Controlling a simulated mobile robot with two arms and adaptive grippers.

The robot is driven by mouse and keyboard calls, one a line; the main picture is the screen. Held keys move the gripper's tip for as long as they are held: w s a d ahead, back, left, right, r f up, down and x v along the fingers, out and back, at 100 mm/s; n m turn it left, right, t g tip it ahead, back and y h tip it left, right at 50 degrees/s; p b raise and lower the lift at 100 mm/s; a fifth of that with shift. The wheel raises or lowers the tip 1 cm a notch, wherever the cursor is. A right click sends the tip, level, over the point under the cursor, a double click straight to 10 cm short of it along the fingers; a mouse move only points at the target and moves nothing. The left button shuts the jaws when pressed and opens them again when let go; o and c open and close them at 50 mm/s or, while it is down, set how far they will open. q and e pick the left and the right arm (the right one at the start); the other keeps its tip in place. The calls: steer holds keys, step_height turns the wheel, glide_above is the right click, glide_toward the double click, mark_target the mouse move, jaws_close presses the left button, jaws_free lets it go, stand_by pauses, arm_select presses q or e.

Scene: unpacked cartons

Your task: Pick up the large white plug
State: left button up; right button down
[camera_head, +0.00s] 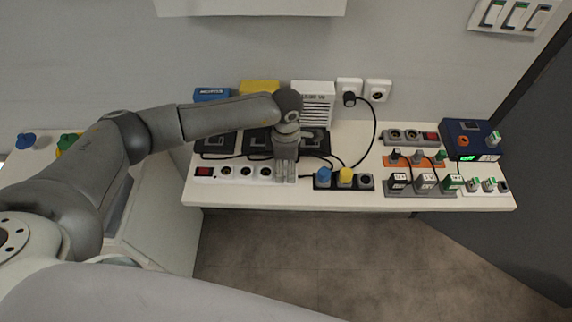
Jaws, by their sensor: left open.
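My left gripper (285,178) points down over the front middle of the white table, beside the right end of a white power strip (234,173). It looks empty, and its fingertips are small and partly merged with the things behind. I cannot tell which is the large white plug. My right gripper is not in view.
A black strip (323,186) with a blue and a yellow plug lies just right of my gripper. Dark devices with cables stand behind it. A black plug (349,99) sits in a wall socket, its cable hanging to the table. A blue box (467,139) stands at the far right.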

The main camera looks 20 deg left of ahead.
arm_select(q)
steer(key=shift+f, duration=0.1)
steer(key=shift+c, duration=0.4)
steer(key=c, duration=1.1)
steer(key=shift+c, duration=0.2)
steer(key=shift+w+r+b, duration=0.1)
steer(key=shift+r+b, duration=0.4)
steer(key=s+d+r+b, duration=0.5)
steer(key=s+d+r, duration=0.3)
steer(key=d+r, duration=0.3)
steer(key=shift+d+r+b, duration=0.3)
steer(key=shift+r+b, duration=0.1)
steer(key=shift+r, duration=0.15)
